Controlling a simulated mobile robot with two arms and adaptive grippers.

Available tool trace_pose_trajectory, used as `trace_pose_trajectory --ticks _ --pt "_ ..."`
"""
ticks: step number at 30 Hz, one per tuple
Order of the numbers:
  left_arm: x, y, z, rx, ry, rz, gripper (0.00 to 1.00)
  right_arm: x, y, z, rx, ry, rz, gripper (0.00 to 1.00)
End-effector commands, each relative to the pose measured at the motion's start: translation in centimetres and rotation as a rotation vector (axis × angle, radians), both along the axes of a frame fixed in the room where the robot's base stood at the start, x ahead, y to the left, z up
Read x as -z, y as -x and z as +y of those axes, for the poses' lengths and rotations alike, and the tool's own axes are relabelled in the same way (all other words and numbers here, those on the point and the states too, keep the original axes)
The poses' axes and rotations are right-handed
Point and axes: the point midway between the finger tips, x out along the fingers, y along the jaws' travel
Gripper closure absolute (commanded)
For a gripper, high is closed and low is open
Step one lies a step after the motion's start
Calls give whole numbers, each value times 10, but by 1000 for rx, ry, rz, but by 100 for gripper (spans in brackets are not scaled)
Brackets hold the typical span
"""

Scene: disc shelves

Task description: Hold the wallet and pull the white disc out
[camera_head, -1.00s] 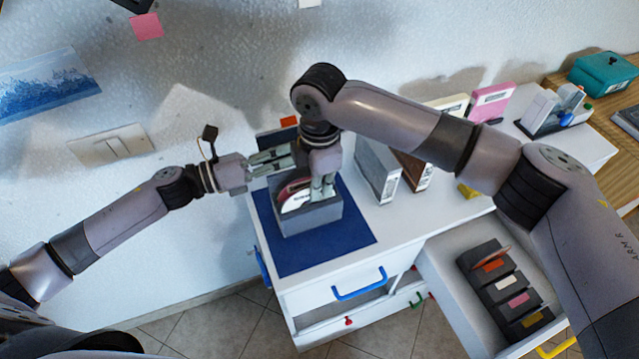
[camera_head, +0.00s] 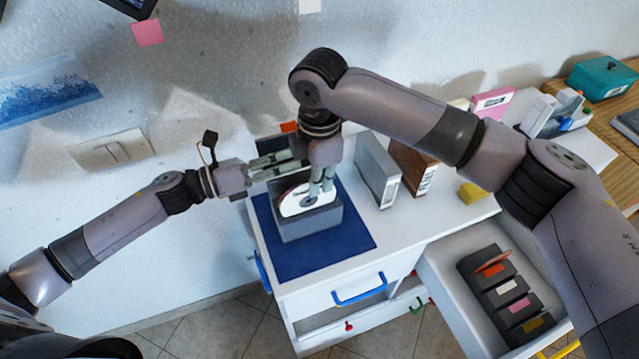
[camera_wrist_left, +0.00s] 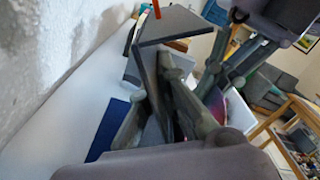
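The white disc (camera_head: 296,203) stands upright in the grey box (camera_head: 308,226) on the blue mat, its lower part hidden by the box's front wall. My right gripper (camera_head: 321,187) comes down from above, its fingers closed at the disc's right side. My left gripper (camera_head: 293,157) reaches in from the left just behind the disc. In the left wrist view its fingers lie along both sides of a thin dark panel, which looks like the wallet (camera_wrist_left: 148,72). The wallet is mostly hidden in the head view.
A grey case (camera_head: 375,172) and a brown case (camera_head: 412,168) stand right of the blue mat (camera_head: 335,247). The open drawer at lower right holds a dark rack (camera_head: 505,288). The wall is close behind the cabinet.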

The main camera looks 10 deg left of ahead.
Motion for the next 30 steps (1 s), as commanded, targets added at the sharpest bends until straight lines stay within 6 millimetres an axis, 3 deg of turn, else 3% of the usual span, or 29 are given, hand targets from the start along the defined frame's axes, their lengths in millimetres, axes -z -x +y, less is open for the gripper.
trace_pose_trajectory --ticks 30 --pt "0 0 0 0 -1 1 100 -52 0 0 0 -1 0 100"
